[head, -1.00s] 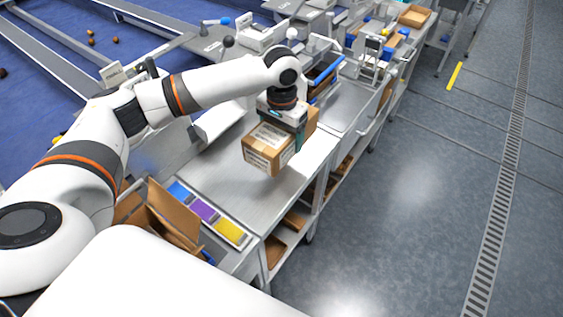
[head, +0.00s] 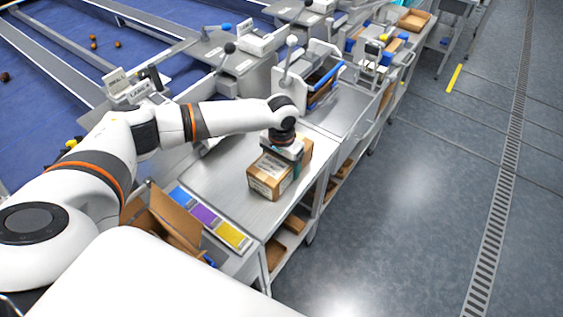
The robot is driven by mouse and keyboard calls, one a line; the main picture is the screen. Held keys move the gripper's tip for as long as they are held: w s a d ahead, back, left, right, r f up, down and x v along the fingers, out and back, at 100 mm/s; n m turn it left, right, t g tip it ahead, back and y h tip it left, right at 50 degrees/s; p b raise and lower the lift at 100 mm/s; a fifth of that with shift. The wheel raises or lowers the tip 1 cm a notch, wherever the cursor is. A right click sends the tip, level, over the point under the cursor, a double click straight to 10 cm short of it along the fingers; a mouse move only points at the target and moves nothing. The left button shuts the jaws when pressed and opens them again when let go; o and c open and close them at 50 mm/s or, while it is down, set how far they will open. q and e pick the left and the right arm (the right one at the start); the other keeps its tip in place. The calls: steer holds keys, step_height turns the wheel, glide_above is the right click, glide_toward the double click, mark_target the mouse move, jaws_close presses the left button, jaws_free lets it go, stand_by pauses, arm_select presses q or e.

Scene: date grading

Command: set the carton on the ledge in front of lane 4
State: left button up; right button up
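The brown cardboard carton (head: 266,181), with white labels on its top and side, is at the metal ledge (head: 222,172) in the middle of the head view. It is upright and its underside is at or just above the ledge surface; I cannot tell if it fully touches. My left gripper (head: 291,163) is over the carton from above, with a teal finger against its side, and appears shut on it. A small lane sign (head: 127,87) stands behind my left arm; its lettering is too small to read surely. My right gripper is out of view.
Purple, blue and yellow patches (head: 205,214) and an open cardboard box (head: 165,220) lie at the ledge's near end. A machine with a blue-handled bin (head: 325,85) stands beyond the carton. Shelves with brown boxes (head: 275,252) are below. The floor at right is clear.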

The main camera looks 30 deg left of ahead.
arm_select(q)
steer(key=o, duration=1.5)
steer(key=shift+c, duration=0.2)
step_height(320, 180, up, 11)
steer(key=shift+r+b, duration=0.2)
steer(key=shift+b, duration=0.8)
steer(key=shift+r, duration=0.35)
steer(key=shift+r, duration=0.15)
